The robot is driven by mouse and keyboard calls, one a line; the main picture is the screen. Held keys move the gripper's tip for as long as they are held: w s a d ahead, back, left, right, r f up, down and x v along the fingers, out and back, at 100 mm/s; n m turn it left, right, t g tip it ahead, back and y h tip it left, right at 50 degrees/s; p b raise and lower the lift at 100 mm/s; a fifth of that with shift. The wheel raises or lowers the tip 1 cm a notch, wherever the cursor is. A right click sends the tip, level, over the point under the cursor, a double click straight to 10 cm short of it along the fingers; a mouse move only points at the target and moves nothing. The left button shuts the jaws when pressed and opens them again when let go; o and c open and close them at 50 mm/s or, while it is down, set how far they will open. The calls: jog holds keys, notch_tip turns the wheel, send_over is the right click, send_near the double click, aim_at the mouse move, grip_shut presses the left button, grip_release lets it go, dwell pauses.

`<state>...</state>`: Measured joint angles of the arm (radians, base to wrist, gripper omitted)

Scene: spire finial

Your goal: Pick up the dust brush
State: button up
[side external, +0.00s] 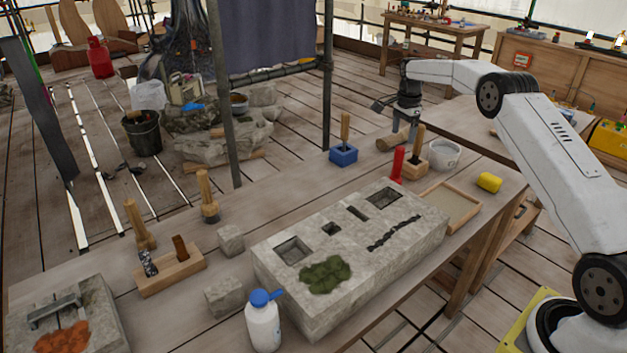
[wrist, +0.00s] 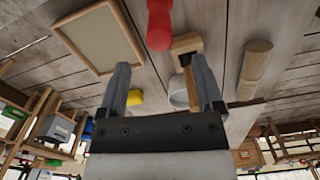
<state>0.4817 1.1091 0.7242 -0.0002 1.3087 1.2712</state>
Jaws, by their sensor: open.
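Several upright tools with wooden handles stand on the workbench in the side external view. One (side external: 208,197) has a dark, bristle-like lower end and looks most like the dust brush; it stands behind the stone block, well left of my gripper. Another handle stands in a blue block (side external: 343,155), and a third (side external: 418,143) stands in a wooden block (side external: 413,166). I cannot be sure which is the dust brush. My gripper (side external: 404,122) is above the bench's far right part, near the wooden block. In the wrist view its fingers (wrist: 160,70) are spread and empty.
A red cylinder (side external: 397,164), white bucket (side external: 445,155), wooden roll (side external: 392,140), yellow piece (side external: 489,182) and shallow tray (side external: 450,206) crowd the bench near my gripper. A large stone block (side external: 425,232) fills the middle. A white bottle (side external: 262,325) stands in front.

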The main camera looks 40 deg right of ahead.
aim_at(401, 147)
jog(key=shift+a+f, duration=0.1)
jog(key=shift+f, duration=3.8)
grip_shut()
